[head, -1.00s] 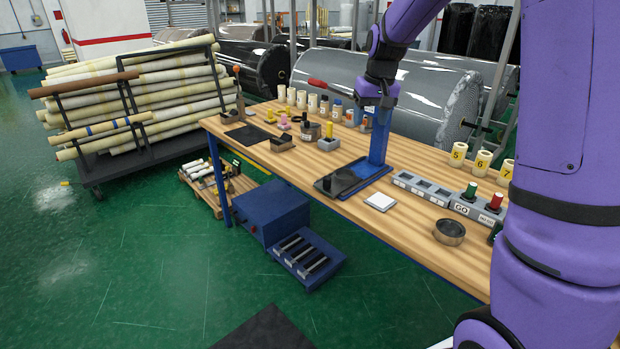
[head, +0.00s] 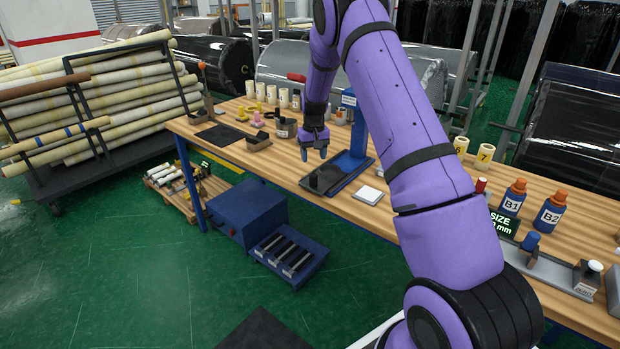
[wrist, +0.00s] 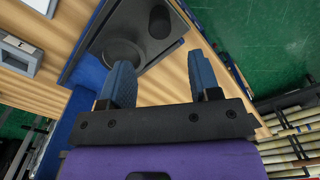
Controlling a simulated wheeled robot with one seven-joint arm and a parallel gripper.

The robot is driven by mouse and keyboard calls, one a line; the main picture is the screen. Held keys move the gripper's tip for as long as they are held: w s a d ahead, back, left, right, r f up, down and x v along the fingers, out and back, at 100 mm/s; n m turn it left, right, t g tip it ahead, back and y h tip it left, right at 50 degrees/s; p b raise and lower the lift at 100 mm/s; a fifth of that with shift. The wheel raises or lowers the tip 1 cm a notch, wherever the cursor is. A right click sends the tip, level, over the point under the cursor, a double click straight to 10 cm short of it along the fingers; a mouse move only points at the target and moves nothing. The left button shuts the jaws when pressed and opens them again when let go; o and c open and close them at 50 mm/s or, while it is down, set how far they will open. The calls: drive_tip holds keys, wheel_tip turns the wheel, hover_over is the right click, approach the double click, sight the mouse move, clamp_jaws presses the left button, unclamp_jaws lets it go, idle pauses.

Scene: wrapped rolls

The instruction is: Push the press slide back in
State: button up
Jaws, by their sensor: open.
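The blue press (head: 352,162) stands on the wooden bench, with an upright column on a flat base. Its black slide (head: 325,180) sticks out toward the bench's front edge. In the wrist view the slide (wrist: 108,20) is a dark plate with a round dish (wrist: 122,52) and a dark round knob (wrist: 160,20). I cannot see either finger touching the slide or knob.
A white square pad (head: 368,195) lies right of the press. Small cups and holders (head: 285,128) stand to its left. My arm covers the bench right of the press. A blue cabinet (head: 245,222) stands on the floor below. The bench's front edge is close to the slide.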

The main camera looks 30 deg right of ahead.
sight(313, 174)
wheel_tip(313, 174, down, 9)
drive_tip(key=shift+f, duration=0.15)
idle(0.4)
clamp_jaws()
drive_tip(key=w+d, duration=0.1)
drive_tip(key=d, duration=0.2)
drive_tip(key=w+d, duration=0.1)
drive_tip(key=d, duration=0.3)
drive_tip(key=w+d, duration=0.2)
drive_tip(key=d, duration=0.2)
drive_tip(key=shift+w+d, duration=0.1)
drive_tip(key=shift+d, duration=0.1)
drive_tip(key=shift+w+d, duration=0.15)
drive_tip(key=shift+d, duration=0.4)
